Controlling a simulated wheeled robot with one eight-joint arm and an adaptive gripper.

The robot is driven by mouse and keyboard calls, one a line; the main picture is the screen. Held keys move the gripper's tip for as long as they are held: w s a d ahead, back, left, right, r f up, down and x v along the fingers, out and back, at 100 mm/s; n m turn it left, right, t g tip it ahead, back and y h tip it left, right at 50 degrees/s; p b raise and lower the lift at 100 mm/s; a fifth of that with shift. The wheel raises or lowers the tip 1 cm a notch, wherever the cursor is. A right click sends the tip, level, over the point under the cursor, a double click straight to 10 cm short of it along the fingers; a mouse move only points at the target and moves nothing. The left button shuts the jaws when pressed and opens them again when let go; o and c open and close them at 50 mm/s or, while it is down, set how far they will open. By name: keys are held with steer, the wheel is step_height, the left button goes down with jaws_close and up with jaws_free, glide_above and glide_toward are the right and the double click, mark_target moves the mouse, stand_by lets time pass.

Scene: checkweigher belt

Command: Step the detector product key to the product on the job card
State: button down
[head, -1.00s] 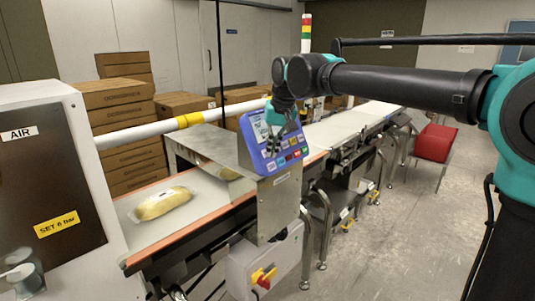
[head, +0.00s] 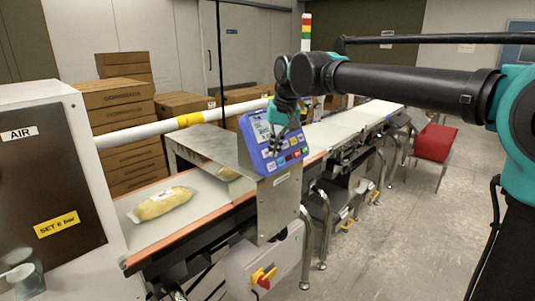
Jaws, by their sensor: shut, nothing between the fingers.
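The detector's blue control panel (head: 268,158) is mounted on the side of the steel detector hood (head: 207,143). It has a small screen (head: 262,128) at its upper left and rows of coloured keys (head: 287,157) lower down. The screen text is too small to read. My gripper (head: 282,147) is shut and empty, pointing down at the panel face by the upper key area. It covers part of the panel, and I cannot tell whether it touches a key. I cannot pick out the job card or the product key.
A wrapped loaf-like product (head: 160,203) lies on the belt (head: 145,232) left of the hood. A grey box with a red and yellow switch (head: 263,277) hangs below. Cartons (head: 122,110) stand behind. A red seat (head: 433,142) is at the right, with open floor in front.

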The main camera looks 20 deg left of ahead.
steer(key=shift+d+r, duration=0.1)
steer(key=shift+d, duration=0.05)
steer(key=shift+s+d+r, duration=0.3)
steer(key=shift+d+r, duration=0.05)
steer(key=shift+d, duration=0.35)
steer(key=shift+s+d+r, duration=0.3)
steer(key=shift+d+r, duration=0.1)
steer(key=shift+d, duration=0.25)
steer(key=shift+s+d+r, duration=0.3)
steer(key=shift+d+r, duration=0.05)
steer(key=shift+d, duration=0.35)
steer(key=shift+s+d+r, duration=0.35)
steer(key=shift+d+r, duration=0.1)
steer(key=shift+d, duration=0.35)
steer(key=shift+s+d+r, duration=0.35)
steer(key=shift+d+r, duration=0.1)
steer(key=shift+d, duration=0.4)
steer(key=shift+s+d+r, duration=0.35)
steer(key=shift+d+r, duration=0.1)
steer(key=shift+d, duration=0.35)
